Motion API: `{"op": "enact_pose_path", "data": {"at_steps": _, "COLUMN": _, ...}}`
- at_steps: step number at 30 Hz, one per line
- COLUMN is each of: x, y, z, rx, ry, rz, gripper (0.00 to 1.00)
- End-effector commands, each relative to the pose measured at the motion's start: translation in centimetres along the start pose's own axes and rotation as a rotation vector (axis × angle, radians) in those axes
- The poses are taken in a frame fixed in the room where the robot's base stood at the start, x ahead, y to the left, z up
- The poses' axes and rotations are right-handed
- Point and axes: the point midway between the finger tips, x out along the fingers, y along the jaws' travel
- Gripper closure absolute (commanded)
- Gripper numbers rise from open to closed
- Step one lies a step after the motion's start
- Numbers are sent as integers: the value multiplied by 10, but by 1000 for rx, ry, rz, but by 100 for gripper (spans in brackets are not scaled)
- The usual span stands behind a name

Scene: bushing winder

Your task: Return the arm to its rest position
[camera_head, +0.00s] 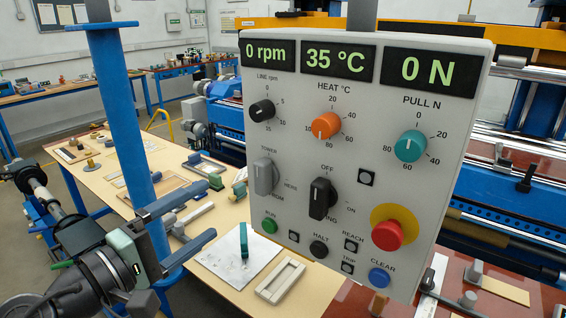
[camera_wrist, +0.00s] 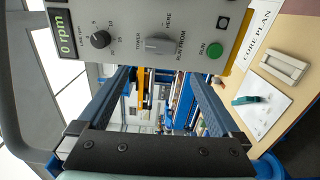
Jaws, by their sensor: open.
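My gripper (camera_head: 211,208) is at the lower left in the head view, its two fingers spread and pointing right. Nothing is between them. The wrist view also shows both fingers of my gripper (camera_wrist: 158,78) apart, with an empty gap. A grey control panel (camera_head: 400,270) hangs to the right of the fingertips in the head view. In the wrist view the panel (camera_wrist: 130,15) fills the top, above the fingers. Its displays read 0 rpm, 35 °C and 0 N. I see no contact between my gripper and the panel.
A blue post (camera_head: 125,110) stands close beside my gripper. Behind is a beige bench (camera_head: 240,297) with a white sheet (camera_head: 217,257), a green-handled tool (camera_head: 244,240) and a pale frame (camera_head: 280,280). A blue and yellow machine (camera_head: 510,215) stands behind the panel at the right.

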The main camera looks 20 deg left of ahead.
Motion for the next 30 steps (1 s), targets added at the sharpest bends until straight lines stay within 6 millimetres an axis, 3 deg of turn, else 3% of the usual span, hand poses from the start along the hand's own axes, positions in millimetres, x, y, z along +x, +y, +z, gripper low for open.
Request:
{"op": "enact_pose_path", "data": {"at_steps": 5, "x": 19, "y": 10, "z": 9, "rx": 121, "ry": 38, "rz": -23, "gripper": 0}}
{"op": "enact_pose_path", "data": {"at_steps": 8, "x": 47, "y": 34, "z": 27, "rx": 348, "ry": 114, "rz": -43, "gripper": 0}}
{"op": "enact_pose_path", "data": {"at_steps": 12, "x": 77, "y": 102, "z": 77, "rx": 798, "ry": 283, "rz": 3, "gripper": 0}}
{"op": "enact_pose_path", "data": {"at_steps": 14, "x": 79, "y": 138, "z": 106, "rx": 987, "ry": 370, "rz": 53, "gripper": 0}}
{"op": "enact_pose_path", "data": {"at_steps": 18, "x": 59, "y": 211, "z": 175, "rx": 1320, "ry": 576, "rz": 193, "gripper": 0}}
{"op": "enact_pose_path", "data": {"at_steps": 21, "x": 34, "y": 247, "z": 215, "rx": 1467, "ry": 709, "rz": 284, "gripper": 0}}
{"op": "enact_pose_path", "data": {"at_steps": 25, "x": 6, "y": 275, "z": 248, "rx": 1572, "ry": 835, "rz": 361, "gripper": 0}}
{"op": "enact_pose_path", "data": {"at_steps": 30, "x": -7, "y": 286, "z": 262, "rx": 1613, "ry": 895, "rz": 393, "gripper": 0}}
